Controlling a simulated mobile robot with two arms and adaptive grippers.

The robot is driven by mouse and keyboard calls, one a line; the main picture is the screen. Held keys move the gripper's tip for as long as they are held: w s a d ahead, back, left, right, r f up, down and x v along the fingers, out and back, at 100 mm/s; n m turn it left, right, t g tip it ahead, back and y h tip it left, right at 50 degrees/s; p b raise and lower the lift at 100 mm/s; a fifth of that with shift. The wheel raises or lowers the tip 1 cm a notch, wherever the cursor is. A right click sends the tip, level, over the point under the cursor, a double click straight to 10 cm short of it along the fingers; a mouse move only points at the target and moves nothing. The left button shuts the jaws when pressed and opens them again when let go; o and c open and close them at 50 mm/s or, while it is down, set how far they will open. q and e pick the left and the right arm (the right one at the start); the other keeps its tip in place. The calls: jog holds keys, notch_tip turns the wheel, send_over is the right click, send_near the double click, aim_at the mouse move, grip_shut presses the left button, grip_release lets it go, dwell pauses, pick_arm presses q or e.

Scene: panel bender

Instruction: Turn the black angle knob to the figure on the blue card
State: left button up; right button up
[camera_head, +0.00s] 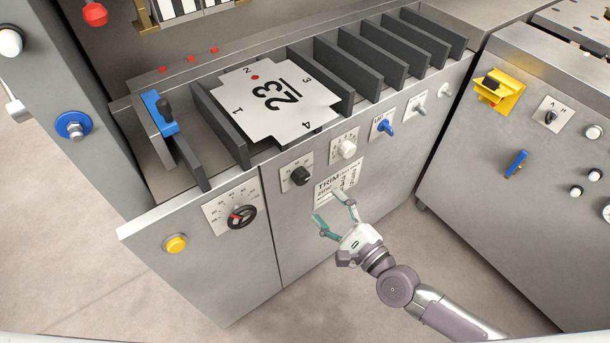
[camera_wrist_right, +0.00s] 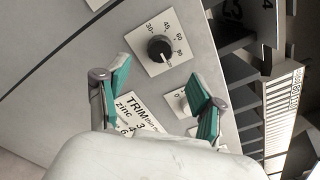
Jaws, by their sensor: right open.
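The black angle knob (camera_head: 302,176) sits on a pale scale plate on the front of the grey cabinet. In the right wrist view the knob (camera_wrist_right: 160,48) stands clear, with 30, 45, 60 and 90 printed around it. The figure its pointer faces is too small to tell surely. My right gripper (camera_head: 328,205) is open and empty, in front of the TRIM plate (camera_head: 338,184), below and right of the knob. In the wrist view its teal fingers (camera_wrist_right: 157,72) are spread, with the knob beyond their tips. I cannot make out a blue card. My left gripper is out of view.
A red-marked dial (camera_head: 241,216) and yellow button (camera_head: 175,244) are left of the knob. White (camera_head: 345,149) and blue (camera_head: 385,127) knobs are to its right. A plate marked 23 (camera_head: 290,98) lies on top among dark dividers (camera_head: 347,66). Floor is clear in front.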

aim_at(304, 181)
jog(key=x, duration=0.9)
jog(key=shift+w+a+p, duration=0.1)
jog(key=shift+w+p, duration=0.15)
jog(key=shift+p, duration=0.05)
jog(key=c, duration=1.1)
